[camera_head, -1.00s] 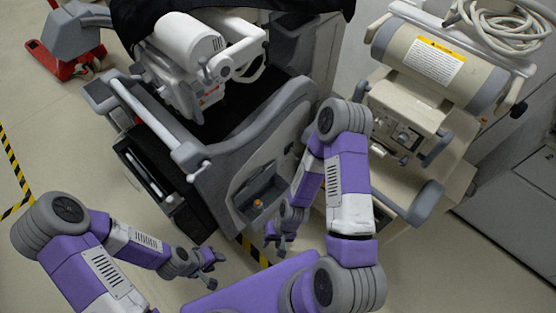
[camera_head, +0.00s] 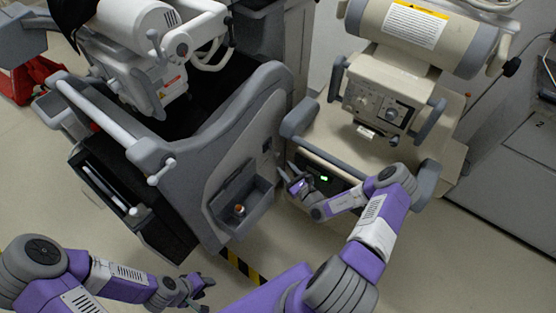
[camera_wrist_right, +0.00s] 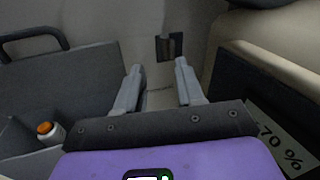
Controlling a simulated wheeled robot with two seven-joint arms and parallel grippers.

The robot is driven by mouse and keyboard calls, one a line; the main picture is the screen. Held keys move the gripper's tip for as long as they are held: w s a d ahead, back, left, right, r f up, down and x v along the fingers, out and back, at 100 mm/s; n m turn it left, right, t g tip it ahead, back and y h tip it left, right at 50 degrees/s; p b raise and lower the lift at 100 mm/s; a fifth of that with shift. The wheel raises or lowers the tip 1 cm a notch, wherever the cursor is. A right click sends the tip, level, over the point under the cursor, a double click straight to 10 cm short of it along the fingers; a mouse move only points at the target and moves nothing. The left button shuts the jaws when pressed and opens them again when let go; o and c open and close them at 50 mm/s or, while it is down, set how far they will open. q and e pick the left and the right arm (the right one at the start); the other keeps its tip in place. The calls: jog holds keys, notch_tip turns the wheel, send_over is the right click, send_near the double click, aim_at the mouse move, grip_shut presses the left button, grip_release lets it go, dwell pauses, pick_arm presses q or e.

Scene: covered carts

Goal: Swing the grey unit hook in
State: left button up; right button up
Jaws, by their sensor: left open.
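The grey unit (camera_head: 235,130) stands left of centre in the head view. A small dark fitting (camera_head: 267,145) sits on its side panel; it also shows in the right wrist view as a dark plate with an upright piece (camera_wrist_right: 169,46). It may be the hook, but I cannot tell its position surely. My right gripper (camera_head: 290,178) is between the grey unit and the beige unit; in the right wrist view its fingers (camera_wrist_right: 160,86) are apart and empty, pointing toward the fitting and short of it. My left gripper (camera_head: 203,287) is open and empty, low in the head view.
A bin (camera_head: 222,205) on the grey unit's side holds an orange-capped bottle (camera_head: 239,209). The beige unit (camera_head: 450,150) stands close on the right, leaving a narrow gap. Striped floor tape (camera_head: 242,266) lies below; open floor is in front.

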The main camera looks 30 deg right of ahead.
aim_at(278, 156)
jog(key=shift+h, duration=0.3)
jog(key=w, duration=0.2)
jog(key=w+b, duration=0.1)
jog(key=w, duration=0.2)
jog(key=w+b, duration=0.1)
jog(key=w, duration=0.1)
jog(key=shift+w+d, duration=0.25)
jog(key=shift+c, duration=0.2)
grip_shut()
